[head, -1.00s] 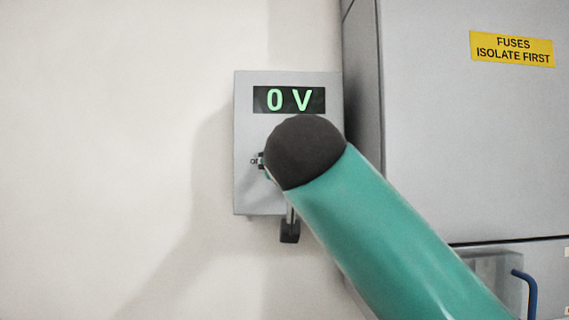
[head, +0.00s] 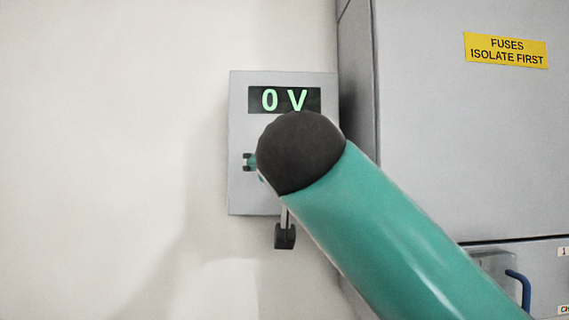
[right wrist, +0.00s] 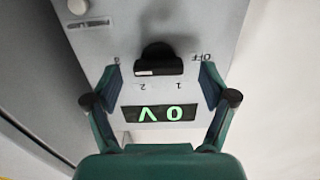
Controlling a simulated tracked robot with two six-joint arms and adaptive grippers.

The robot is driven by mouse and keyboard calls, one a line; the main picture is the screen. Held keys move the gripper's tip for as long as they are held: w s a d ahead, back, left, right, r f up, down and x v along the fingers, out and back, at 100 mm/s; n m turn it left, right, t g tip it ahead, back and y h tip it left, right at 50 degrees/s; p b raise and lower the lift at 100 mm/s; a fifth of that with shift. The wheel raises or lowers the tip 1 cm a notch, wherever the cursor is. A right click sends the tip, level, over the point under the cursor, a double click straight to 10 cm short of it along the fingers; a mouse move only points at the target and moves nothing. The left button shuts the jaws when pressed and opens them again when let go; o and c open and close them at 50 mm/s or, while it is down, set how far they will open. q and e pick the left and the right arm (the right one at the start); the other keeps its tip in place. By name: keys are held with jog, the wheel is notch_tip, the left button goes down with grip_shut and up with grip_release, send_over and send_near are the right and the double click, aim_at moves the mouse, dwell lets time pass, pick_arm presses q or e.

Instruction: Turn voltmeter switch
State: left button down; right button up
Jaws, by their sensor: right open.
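The voltmeter is a grey wall box (head: 240,190) with a green display (head: 285,100) reading 0 V. My right arm covers its switch in the head view. In the right wrist view the box appears upside down, and its black switch knob (right wrist: 158,58) shows with marks OFF, 1 and 2 around it. The knob has a pale mark on its lower left edge. My right gripper (right wrist: 160,76) is open, its fingers on either side of the knob with gaps; I cannot tell its exact distance from the panel. My left gripper is out of view.
A large grey cabinet (head: 460,140) with a yellow fuse warning label (head: 506,50) stands to the right of the box. A blue handle (head: 521,288) shows at its lower right. The wall left of the box is bare.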

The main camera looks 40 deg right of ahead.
jog(key=v, duration=1)
jog(key=shift+w+f, duration=0.1)
